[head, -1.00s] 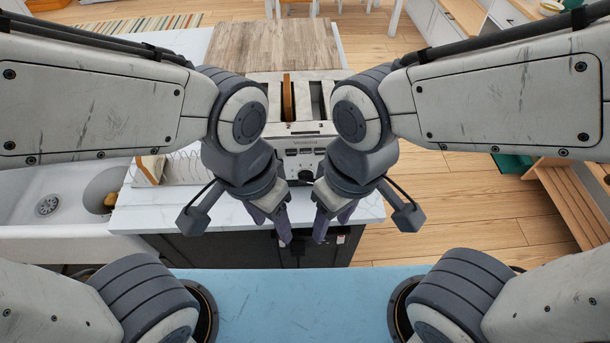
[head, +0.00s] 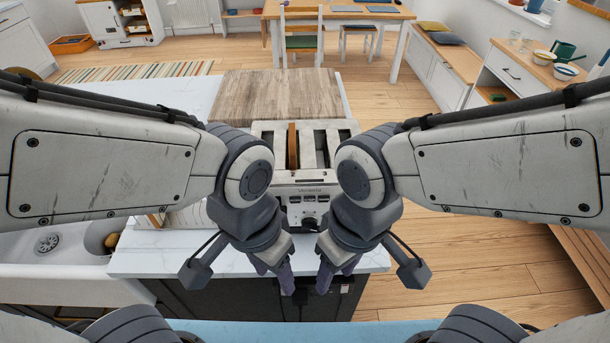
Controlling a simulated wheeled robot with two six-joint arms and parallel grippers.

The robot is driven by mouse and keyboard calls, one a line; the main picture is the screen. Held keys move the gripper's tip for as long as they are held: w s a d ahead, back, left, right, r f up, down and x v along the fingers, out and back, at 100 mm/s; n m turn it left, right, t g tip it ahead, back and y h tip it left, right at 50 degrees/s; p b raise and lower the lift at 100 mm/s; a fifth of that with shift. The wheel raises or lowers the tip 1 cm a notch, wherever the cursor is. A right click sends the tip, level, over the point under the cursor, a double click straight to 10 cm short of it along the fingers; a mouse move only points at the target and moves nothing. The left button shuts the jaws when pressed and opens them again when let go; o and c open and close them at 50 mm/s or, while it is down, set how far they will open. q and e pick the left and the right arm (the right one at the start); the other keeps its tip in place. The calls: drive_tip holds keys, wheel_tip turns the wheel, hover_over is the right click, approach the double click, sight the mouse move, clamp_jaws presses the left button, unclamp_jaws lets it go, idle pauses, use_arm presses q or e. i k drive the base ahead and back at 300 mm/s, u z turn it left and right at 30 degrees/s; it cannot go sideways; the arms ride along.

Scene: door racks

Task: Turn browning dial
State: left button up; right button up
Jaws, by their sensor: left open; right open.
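The toaster (head: 313,178) stands on the white counter straight ahead, between my two arms. A brown slice of bread (head: 292,147) stands in its left slot; the other slots look empty. The dark round browning dial (head: 310,222) is low on the toaster's front face, below a row of small buttons (head: 309,199). My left gripper (head: 277,274) is open and empty, lower in the picture than the dial and to its left. My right gripper (head: 333,276) is open and empty, lower than the dial and to its right. Neither touches the toaster.
A wooden board (head: 275,97) lies on the counter behind the toaster. A white sink (head: 60,265) is at the left, with a wire rack (head: 185,216) beside it. The counter's front edge (head: 220,270) runs near my grippers. Wooden floor is open to the right.

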sight(308, 222)
drive_tip(key=z, duration=1.55)
drive_tip(key=k, duration=0.95)
drive_tip(key=u, duration=1.05)
